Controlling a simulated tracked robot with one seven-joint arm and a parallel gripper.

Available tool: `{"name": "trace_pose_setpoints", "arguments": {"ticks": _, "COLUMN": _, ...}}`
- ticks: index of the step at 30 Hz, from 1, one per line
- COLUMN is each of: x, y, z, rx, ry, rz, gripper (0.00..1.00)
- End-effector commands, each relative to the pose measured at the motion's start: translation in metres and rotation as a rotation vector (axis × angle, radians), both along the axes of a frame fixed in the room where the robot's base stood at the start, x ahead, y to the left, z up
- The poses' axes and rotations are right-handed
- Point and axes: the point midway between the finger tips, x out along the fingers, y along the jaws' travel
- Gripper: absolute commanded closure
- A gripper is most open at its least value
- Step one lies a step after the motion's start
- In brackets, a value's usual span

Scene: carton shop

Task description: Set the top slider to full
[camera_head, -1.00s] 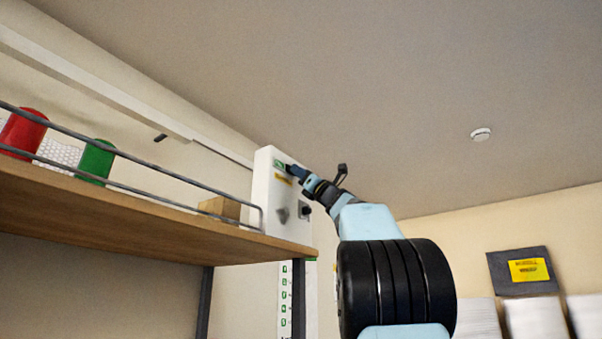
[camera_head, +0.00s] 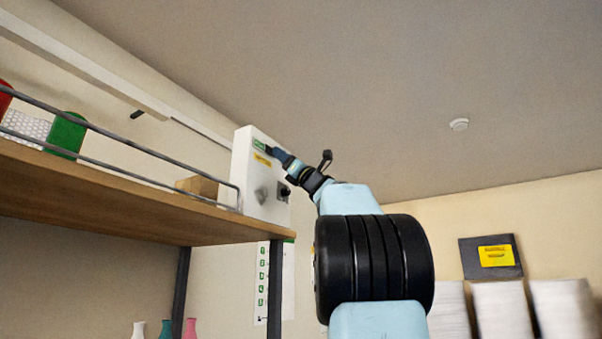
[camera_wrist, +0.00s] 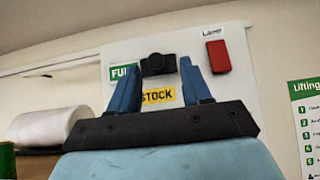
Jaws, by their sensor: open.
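A white panel (camera_head: 243,172) stands at the right end of the shelf. In the wrist view, the panel (camera_wrist: 238,80) carries a black slider knob (camera_wrist: 158,64) near its top, just right of a green FULL label (camera_wrist: 119,73). A yellow STOCK label (camera_wrist: 160,96) is below the knob. My gripper (camera_wrist: 157,70) is open and empty, its blue fingers on either side of the knob in the picture; I cannot tell whether they touch it. In the head view my gripper (camera_head: 270,151) is at the panel's upper part, hiding the knob.
A red part labelled Lamp (camera_wrist: 218,56) is right of the knob. Lower on the panel are a grey knob (camera_head: 262,195) and a black one (camera_head: 284,190). The wooden shelf (camera_head: 100,205) has a rail, a green cylinder (camera_head: 66,135) and a carton (camera_head: 198,187).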

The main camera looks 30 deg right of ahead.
Motion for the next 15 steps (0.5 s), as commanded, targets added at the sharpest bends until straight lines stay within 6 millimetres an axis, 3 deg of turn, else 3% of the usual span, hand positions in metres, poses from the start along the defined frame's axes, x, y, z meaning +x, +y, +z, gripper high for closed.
{"name": "trace_pose_setpoints", "arguments": {"ticks": 15, "x": -0.060, "y": -0.026, "z": -0.065, "rx": 0.002, "ry": 0.001, "rz": -0.001, "gripper": 0.52}}
